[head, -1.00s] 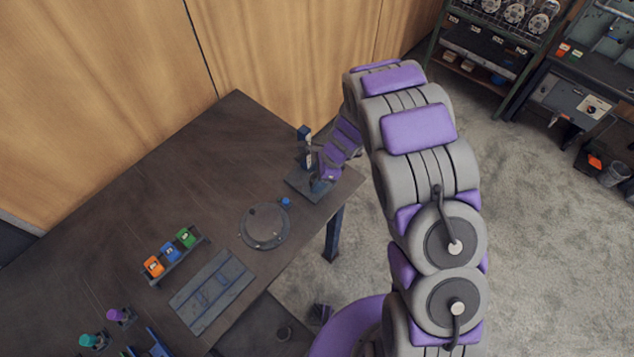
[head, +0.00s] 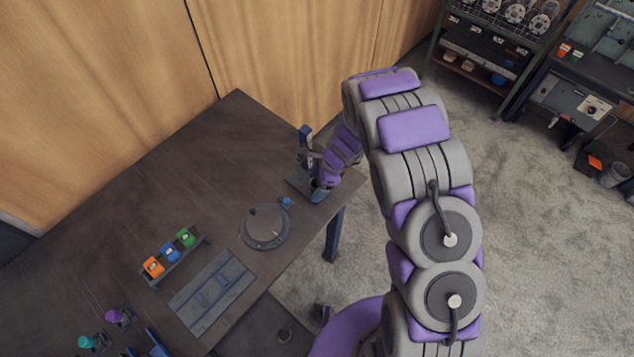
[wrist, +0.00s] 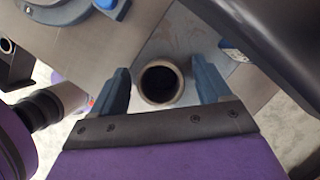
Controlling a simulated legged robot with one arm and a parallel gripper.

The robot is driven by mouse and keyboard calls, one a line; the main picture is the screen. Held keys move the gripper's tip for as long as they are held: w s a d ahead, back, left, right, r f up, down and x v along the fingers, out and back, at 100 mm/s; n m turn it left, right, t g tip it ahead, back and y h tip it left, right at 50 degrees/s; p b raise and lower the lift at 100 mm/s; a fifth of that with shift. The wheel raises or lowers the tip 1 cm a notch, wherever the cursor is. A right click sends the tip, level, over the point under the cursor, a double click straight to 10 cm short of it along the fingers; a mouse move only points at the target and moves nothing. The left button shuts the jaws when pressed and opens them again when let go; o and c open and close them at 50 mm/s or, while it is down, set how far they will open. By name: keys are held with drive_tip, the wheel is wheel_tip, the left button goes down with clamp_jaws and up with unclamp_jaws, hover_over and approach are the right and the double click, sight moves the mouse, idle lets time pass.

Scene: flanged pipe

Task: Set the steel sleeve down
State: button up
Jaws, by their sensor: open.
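The steel sleeve (wrist: 160,99) shows in the wrist view as a short round tube seen end-on, with a pale rim and a dark bore. It stands on a grey metal plate (wrist: 185,38). My gripper (wrist: 160,82) is open, with one blue-grey finger on each side of the sleeve and a visible gap on both sides. In the head view my gripper (head: 318,186) is over the metal stand at the right end of the dark table (head: 160,190). The sleeve cannot be made out there.
A blue upright post (head: 305,145) rises from the stand beside my gripper. A round grey disc (head: 265,228) with a small blue knob lies to the left. A rack of orange, blue and green blocks (head: 171,252) and a slotted grey plate (head: 212,292) are further left.

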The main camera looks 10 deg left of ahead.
drive_tip(key=p+v, duration=0.1)
drive_tip(key=v, duration=1.1)
drive_tip(key=shift+p, duration=0.35)
drive_tip(key=shift+d, duration=0.1)
drive_tip(key=s+d+r+n+h, duration=0.1)
drive_tip(key=s+d+r+n, duration=0.3)
drive_tip(key=r, duration=0.3)
drive_tip(key=s+d+r+n, duration=0.2)
drive_tip(key=s+d+r, duration=0.3)
drive_tip(key=s+r, duration=0.25)
drive_tip(key=s+d+r+n+h, duration=0.1)
drive_tip(key=s+d+r+n, duration=0.1)
drive_tip(key=s, duration=0.5)
drive_tip(key=s+d+r+n+h, duration=0.1)
drive_tip(key=s+d+r+n, duration=0.2)
drive_tip(key=s, duration=0.4)
drive_tip(key=s+d+r+n+h, duration=0.1)
drive_tip(key=s+d+r+n, duration=0.2)
drive_tip(key=s, duration=0.4)
drive_tip(key=shift+s+d+r+n+g, duration=0.25)
drive_tip(key=shift+d+n, duration=0.25)
drive_tip(key=shift+d, duration=0.55)
